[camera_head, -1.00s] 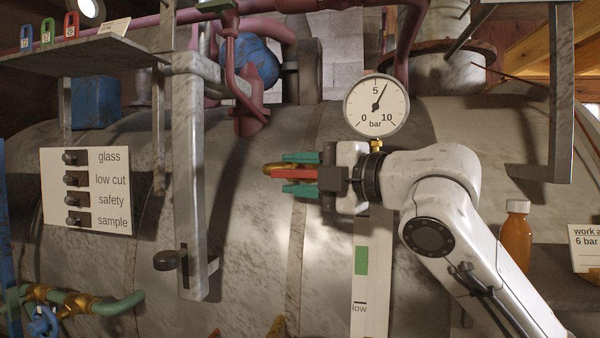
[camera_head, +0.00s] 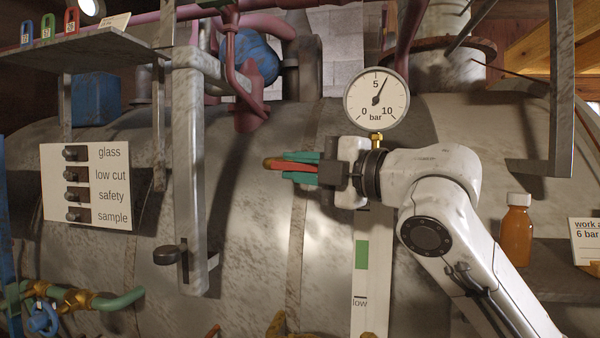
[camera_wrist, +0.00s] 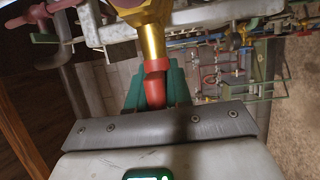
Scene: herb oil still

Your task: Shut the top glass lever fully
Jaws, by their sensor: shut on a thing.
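The red lever (camera_head: 293,166) of the top glass valve lies between my teal fingers, and it also shows in the wrist view (camera_wrist: 155,86). My gripper (camera_head: 289,167) is shut on it, with one finger on each side. In the wrist view a brass valve stem (camera_wrist: 152,42) stands just past the lever. My wrist hides the rest of the valve in the head view. Below my wrist, a white level plate (camera_head: 368,285) has a green band and the word "low".
A round pressure gauge (camera_head: 376,100) stands just above my wrist, its needle a little past 5. A grey upright post (camera_head: 190,150) stands to the left. An amber bottle (camera_head: 516,232) stands at right. A label plate (camera_head: 87,187) with several dark knobs is at far left.

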